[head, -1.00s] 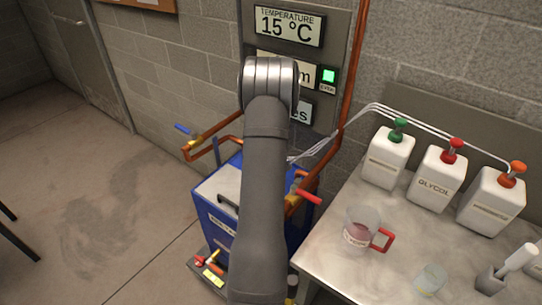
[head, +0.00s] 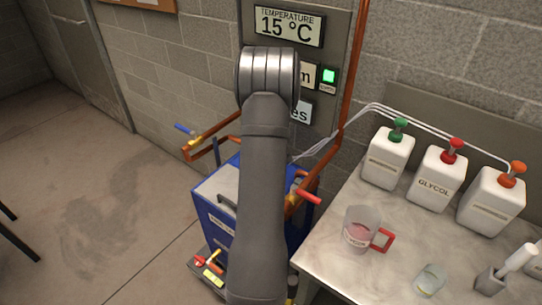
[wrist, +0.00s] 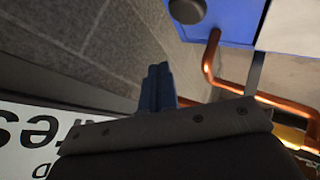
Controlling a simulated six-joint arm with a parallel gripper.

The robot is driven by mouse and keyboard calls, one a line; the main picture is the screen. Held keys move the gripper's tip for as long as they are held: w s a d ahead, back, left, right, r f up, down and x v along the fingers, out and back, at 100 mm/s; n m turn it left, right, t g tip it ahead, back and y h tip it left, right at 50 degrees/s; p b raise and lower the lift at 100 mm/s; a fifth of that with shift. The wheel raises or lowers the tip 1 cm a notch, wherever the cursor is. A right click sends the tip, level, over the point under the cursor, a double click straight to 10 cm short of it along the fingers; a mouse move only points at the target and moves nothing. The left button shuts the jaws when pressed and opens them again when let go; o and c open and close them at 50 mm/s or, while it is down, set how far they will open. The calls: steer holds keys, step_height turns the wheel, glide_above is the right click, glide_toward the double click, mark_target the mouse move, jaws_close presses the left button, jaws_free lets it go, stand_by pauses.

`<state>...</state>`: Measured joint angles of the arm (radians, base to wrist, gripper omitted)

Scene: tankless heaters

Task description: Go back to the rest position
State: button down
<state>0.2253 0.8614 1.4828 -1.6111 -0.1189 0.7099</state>
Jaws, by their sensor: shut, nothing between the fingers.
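My gripper (wrist: 158,88) shows in the wrist view with its two blue fingers together and nothing between them. It is near the wall panel, whose white label (wrist: 40,140) shows at the lower left of that view. In the head view my arm rises up the middle, in front of the temperature panel (head: 289,27), which reads 15 °C. My gripper is hidden behind the arm there.
A blue machine (head: 215,212) stands behind my arm, with copper pipes (head: 352,65) beside it. On the right, a table (head: 335,275) holds a measuring jug (head: 361,228) with a red handle, a small glass (head: 430,279) and three white pump bottles (head: 437,178). Open floor lies left.

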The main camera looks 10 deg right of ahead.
steer(key=shift+f, duration=0.1)
steer(key=shift+f, duration=1.15)
steer(key=shift+r, duration=0.35)
